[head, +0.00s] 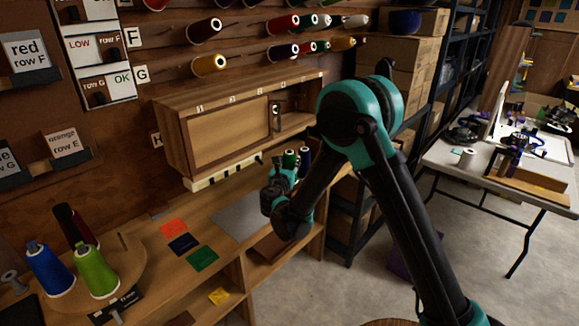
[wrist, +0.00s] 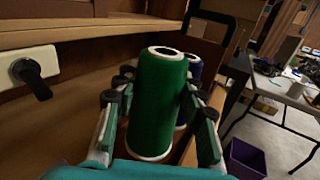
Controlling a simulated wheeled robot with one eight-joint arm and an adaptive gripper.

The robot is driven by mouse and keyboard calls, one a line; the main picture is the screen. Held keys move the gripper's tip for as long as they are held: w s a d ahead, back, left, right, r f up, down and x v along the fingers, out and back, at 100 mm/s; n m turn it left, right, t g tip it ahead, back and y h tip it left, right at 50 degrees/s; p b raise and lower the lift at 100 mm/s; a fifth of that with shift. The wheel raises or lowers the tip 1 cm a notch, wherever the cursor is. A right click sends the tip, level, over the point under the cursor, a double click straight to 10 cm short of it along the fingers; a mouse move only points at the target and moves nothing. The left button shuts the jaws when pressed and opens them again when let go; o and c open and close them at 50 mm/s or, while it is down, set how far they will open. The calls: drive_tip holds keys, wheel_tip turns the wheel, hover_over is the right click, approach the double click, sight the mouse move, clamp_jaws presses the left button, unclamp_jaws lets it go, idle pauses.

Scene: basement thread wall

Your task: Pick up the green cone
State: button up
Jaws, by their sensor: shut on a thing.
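A dark green thread cone (wrist: 158,105) stands upright between the two fingers of my gripper (wrist: 157,90) in the wrist view. The fingers are closed against its sides. The same cone shows small in the head view (head: 289,160), beyond my gripper (head: 284,170) at the right end of the wooden bench. A dark blue cone (wrist: 193,70) is close behind it, partly hidden; it also shows in the head view (head: 304,161). I cannot tell whether the green cone's base touches the bench.
A light green cone (head: 95,270), a blue cone (head: 49,270) and a dark red cone (head: 74,228) stand on a round wooden board at the left. A wooden cabinet (head: 228,137) hangs above the bench. A purple bin (wrist: 246,160) is on the floor.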

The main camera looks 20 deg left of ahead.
wheel_tip(320, 180, up, 26)
idle(0.3)
drive_tip(key=shift+r, duration=1.95)
